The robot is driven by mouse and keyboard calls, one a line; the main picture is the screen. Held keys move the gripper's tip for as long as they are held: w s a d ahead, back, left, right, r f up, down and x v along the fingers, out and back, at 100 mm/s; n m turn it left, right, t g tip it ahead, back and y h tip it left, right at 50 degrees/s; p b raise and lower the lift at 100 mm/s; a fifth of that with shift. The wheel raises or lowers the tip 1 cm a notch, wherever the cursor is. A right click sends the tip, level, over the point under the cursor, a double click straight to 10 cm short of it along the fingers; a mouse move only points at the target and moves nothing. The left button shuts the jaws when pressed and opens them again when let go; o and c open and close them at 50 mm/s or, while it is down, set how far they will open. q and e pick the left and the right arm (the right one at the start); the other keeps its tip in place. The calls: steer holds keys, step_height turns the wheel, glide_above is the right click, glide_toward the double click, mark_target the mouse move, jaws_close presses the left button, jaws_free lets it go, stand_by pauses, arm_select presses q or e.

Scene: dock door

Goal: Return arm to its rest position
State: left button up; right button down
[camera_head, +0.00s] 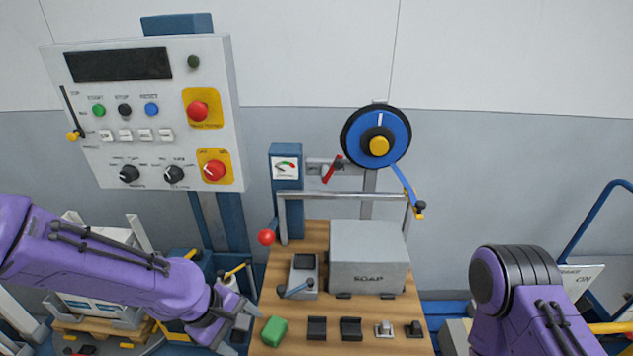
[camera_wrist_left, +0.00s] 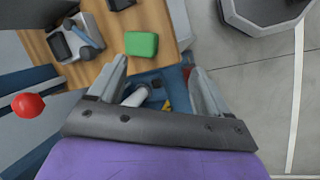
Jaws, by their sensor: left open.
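My left arm (camera_head: 120,262) reaches in from the left in the head view. Its gripper (camera_head: 240,325) is near the front left edge of the wooden bench (camera_head: 312,238), just left of a green block (camera_head: 274,331). In the left wrist view the gripper's two fingers (camera_wrist_left: 158,72) stand apart with nothing held between them. The green block (camera_wrist_left: 141,45) lies on the bench beyond the fingertips, apart from them. My right arm (camera_head: 525,300) shows at the lower right; its gripper is out of the picture.
The bench carries a grey box marked SOAP (camera_head: 368,257), a small lever device (camera_head: 304,277) and several small blocks. A red-knobbed lever (camera_head: 267,237) stands at its left. A control panel (camera_head: 150,115) and a blue wheel (camera_head: 377,140) are behind.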

arm_select(q)
steer(key=a+f+m+t+y+b, duration=0.1)
steer(key=a+f+t+y+b, duration=0.1)
steer(key=a+f, duration=0.4)
steer(key=a+f+m+t+y+b, duration=0.1)
steer(key=a+f+t+y+b, duration=0.15)
steer(key=f, duration=0.55)
steer(key=s+a+f+m+g+y+b, duration=0.1)
steer(key=s+a+f+b, duration=0.1)
steer(key=s+f, duration=0.6)
steer(key=s+a+f+m+g+y+b, duration=0.1)
steer(key=s+a+f, duration=0.3)
steer(key=s+f, duration=0.4)
steer(key=s+g+y+b, duration=0.1)
steer(key=s, duration=0.3)
steer(key=shift+a+f+m+b, duration=0.3)
steer(key=shift+a+b, duration=0.05)
steer(key=shift+b, duration=0.05)
